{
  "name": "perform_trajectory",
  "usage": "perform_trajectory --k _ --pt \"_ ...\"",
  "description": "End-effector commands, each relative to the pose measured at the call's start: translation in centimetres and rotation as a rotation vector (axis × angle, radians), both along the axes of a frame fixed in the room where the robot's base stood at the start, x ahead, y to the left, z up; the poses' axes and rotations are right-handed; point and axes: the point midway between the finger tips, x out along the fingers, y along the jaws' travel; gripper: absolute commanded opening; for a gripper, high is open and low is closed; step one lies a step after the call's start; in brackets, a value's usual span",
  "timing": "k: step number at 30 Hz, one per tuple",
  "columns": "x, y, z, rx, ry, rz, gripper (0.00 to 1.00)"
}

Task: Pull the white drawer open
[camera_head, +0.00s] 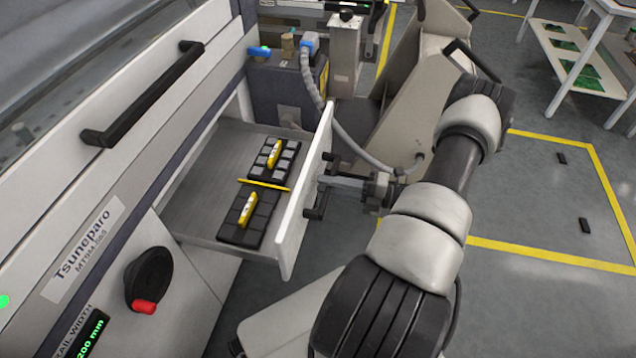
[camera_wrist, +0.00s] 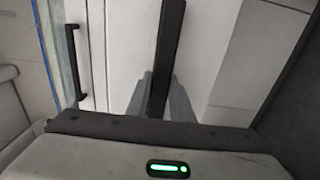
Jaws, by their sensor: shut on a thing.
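The white drawer (camera_head: 306,205) stands well out from the machine in the head view. Its grey tray shows, with two dark sectioned blocks with yellow parts (camera_head: 252,205) lying in it. My gripper (camera_head: 328,182) is at the outer face of the drawer, shut on the dark handle (camera_head: 316,212). In the wrist view the dark handle bar (camera_wrist: 166,60) runs between the two grey fingers (camera_wrist: 160,100), in front of the white drawer face (camera_wrist: 135,40). The exact finger contact is small in the head view and partly hidden by the bar in the wrist view.
The machine front (camera_head: 120,190) has a long black handle (camera_head: 145,95) and a black knob with a red tip (camera_head: 148,282). A grey hose (camera_head: 350,140) hangs behind the drawer. Floor (camera_head: 520,200) with yellow lines is open at the right.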

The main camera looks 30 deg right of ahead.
Motion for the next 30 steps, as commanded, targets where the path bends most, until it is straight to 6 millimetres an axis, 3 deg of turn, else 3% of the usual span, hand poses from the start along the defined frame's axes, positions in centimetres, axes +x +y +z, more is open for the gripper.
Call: perform_trajectory --k 13,14,17,30 --pt "-0.23 -0.31 0.01 -0.001 0.001 -0.001 0.00" --pt "-0.23 -0.31 0.01 -0.001 0.001 0.000 0.24" --pt "-0.21 -0.30 0.01 -0.001 0.001 0.000 0.39" --pt "-1.04 -1.17 0.04 -0.001 0.000 -0.002 0.39"
